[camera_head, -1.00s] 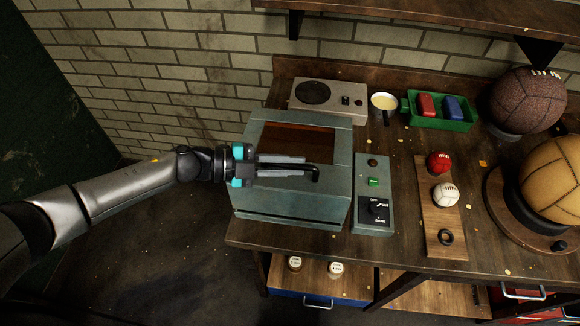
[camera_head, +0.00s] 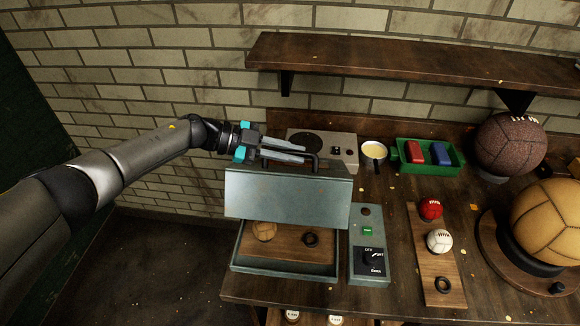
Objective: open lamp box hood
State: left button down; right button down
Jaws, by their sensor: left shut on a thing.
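The lamp box hood (camera_head: 288,194) is a grey-green metal lid, tilted up and back, with its front face toward me. Below it the box base (camera_head: 284,269) shows open, with a wooden floor, a small brown ball (camera_head: 264,231) and a dark ring (camera_head: 311,239) inside. A black bar handle (camera_head: 314,160) is at the top of the hood. My left gripper (camera_head: 298,153) is shut on the handle, coming in from the left. My right gripper is not in view.
A control panel (camera_head: 368,262) with a green button and dial stands right of the box. A grey device (camera_head: 341,148) sits behind the hood. A cup (camera_head: 374,152), green tray (camera_head: 452,166) and large balls are further right. A shelf (camera_head: 420,68) overhangs the back.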

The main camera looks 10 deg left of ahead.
pick_arm(q)
jog(key=shift+w+r, duration=0.15)
jog(key=shift+w, duration=0.1)
jog(key=c, duration=0.8)
grip_release()
jog(key=shift+c, duration=0.2)
jog(key=b+v, duration=0.2)
jog(key=v, duration=1.3)
jog(key=shift+s+a, duration=0.1)
